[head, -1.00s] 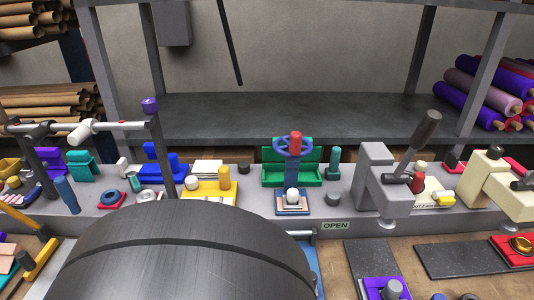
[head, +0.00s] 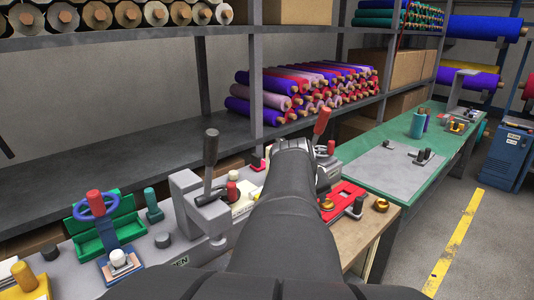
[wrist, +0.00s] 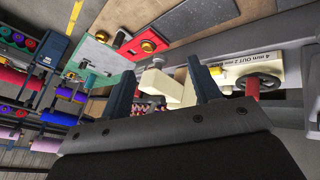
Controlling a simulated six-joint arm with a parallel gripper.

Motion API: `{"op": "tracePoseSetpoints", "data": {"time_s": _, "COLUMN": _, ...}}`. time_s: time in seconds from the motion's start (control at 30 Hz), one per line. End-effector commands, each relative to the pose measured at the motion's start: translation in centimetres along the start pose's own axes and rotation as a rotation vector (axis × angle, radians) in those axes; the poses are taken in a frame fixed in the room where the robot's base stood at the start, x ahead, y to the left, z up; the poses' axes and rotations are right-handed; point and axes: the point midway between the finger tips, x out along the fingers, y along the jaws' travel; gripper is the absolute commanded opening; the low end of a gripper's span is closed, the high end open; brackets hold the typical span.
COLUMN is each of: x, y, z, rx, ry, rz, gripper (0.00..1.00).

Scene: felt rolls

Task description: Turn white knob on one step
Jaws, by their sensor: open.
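A round white knob (head: 118,258) sits on a small blue-edged plate at the lower left of the head view, in front of the blue handwheel (head: 96,205). It is well to the left of my arm, and I cannot make it out in the wrist view. My gripper (wrist: 158,68) shows in the wrist view with its two dark fingers wide apart and nothing held between them. A cream clamp-like device (wrist: 175,92) shows between and beyond the fingers. In the head view my own arm hides the fingers.
A grey press (head: 200,205) with a dark lever stands between the knob and my arm. A red plate (head: 345,198) and a brass cup (head: 381,205) lie right of my arm. A green-topped table (head: 440,140) stands farther right. Felt rolls (head: 290,95) fill the shelf behind.

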Motion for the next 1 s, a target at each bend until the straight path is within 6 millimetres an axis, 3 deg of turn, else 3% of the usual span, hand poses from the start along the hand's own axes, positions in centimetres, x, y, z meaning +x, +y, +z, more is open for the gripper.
{"op": "tracePoseSetpoints", "data": {"time_s": 0.03, "x": -0.9, "y": -2.1, "z": -1.9, "rx": -0.088, "ry": 0.029, "rz": -0.037, "gripper": 0.57}}
{"op": "tracePoseSetpoints", "data": {"time_s": 0.1, "x": -2.2, "y": -4.8, "z": -3.9, "rx": -0.199, "ry": 0.06, "rz": -0.089, "gripper": 0.57}}
{"op": "tracePoseSetpoints", "data": {"time_s": 0.3, "x": -6.8, "y": -13.7, "z": -6.3, "rx": -0.467, "ry": 0.121, "rz": -0.274, "gripper": 0.57}}
{"op": "tracePoseSetpoints", "data": {"time_s": 0.67, "x": -13.0, "y": -26.1, "z": -5.2, "rx": -0.643, "ry": 0.085, "rz": -0.582, "gripper": 0.57}}
{"op": "tracePoseSetpoints", "data": {"time_s": 1.0, "x": -19.3, "y": -42.2, "z": -2.1, "rx": -0.622, "ry": -0.199, "rz": -0.837, "gripper": 0.57}}
